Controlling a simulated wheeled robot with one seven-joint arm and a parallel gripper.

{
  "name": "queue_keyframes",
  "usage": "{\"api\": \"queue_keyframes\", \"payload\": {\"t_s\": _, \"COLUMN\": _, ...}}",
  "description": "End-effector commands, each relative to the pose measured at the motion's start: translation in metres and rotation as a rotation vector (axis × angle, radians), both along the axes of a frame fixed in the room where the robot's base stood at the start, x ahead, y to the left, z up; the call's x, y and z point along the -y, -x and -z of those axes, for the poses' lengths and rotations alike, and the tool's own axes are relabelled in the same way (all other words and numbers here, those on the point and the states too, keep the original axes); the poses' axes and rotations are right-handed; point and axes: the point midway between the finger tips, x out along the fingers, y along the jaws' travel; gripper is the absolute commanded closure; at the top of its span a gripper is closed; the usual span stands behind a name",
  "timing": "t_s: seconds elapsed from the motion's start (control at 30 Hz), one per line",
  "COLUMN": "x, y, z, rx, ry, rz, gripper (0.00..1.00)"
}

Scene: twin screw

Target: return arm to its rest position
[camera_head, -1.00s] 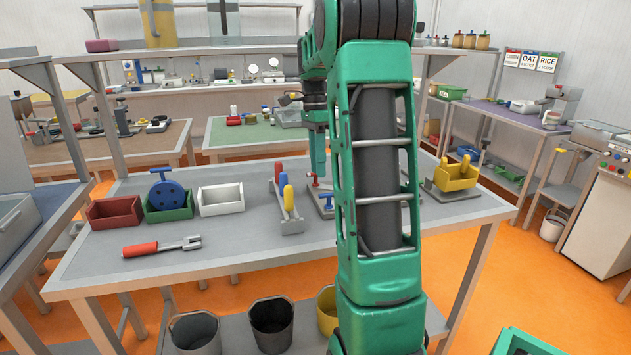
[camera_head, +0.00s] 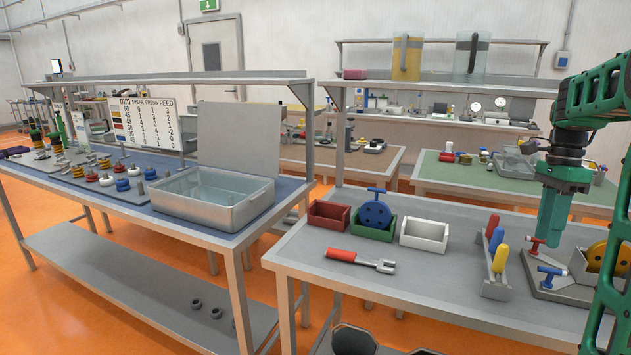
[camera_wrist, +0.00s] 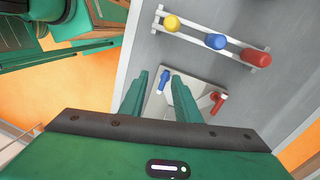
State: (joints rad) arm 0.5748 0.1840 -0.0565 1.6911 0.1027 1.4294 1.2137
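My green gripper (camera_head: 548,238) hangs pointing down at the right of the head view, over the grey plate (camera_head: 568,292) with red and blue T-handles. In the wrist view its two fingers (camera_wrist: 159,78) stand apart with a clear gap and hold nothing. The blue T-handle (camera_wrist: 164,79) shows in that gap, below the fingertips. The red T-handle (camera_wrist: 217,101) is to its right, clear of the fingers. In the head view the red T-handle (camera_head: 534,244) is close beside the fingertips; I cannot tell if they touch. My arm's upper links run off the right edge.
A rack with red, yellow and blue handles (camera_head: 494,262) stands left of the plate. A yellow wheel (camera_head: 598,256) is behind my arm. Red (camera_head: 326,216), green (camera_head: 366,230) and white (camera_head: 424,236) bins and a red-handled fork tool (camera_head: 358,260) are farther left on the table.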

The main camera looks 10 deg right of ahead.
Motion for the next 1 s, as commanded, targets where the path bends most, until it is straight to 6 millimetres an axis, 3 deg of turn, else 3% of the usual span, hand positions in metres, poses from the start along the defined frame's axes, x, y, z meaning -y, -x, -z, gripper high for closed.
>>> {"api": "queue_keyframes", "payload": {"t_s": 0.27, "x": -0.072, "y": 0.071, "z": 0.009, "rx": 0.069, "ry": -0.018, "rz": -0.454, "gripper": 0.71}}
{"api": "queue_keyframes", "payload": {"t_s": 0.6, "x": -0.145, "y": 0.17, "z": 0.057, "rx": 0.148, "ry": -0.045, "rz": -1.042, "gripper": 0.71}}
{"api": "queue_keyframes", "payload": {"t_s": 0.8, "x": -0.172, "y": 0.21, "z": 0.087, "rx": 0.18, "ry": -0.057, "rz": -1.295, "gripper": 0.71}}
{"api": "queue_keyframes", "payload": {"t_s": 1.0, "x": -0.18, "y": 0.223, "z": 0.099, "rx": 0.19, "ry": -0.06, "rz": -1.383, "gripper": 0.71}}
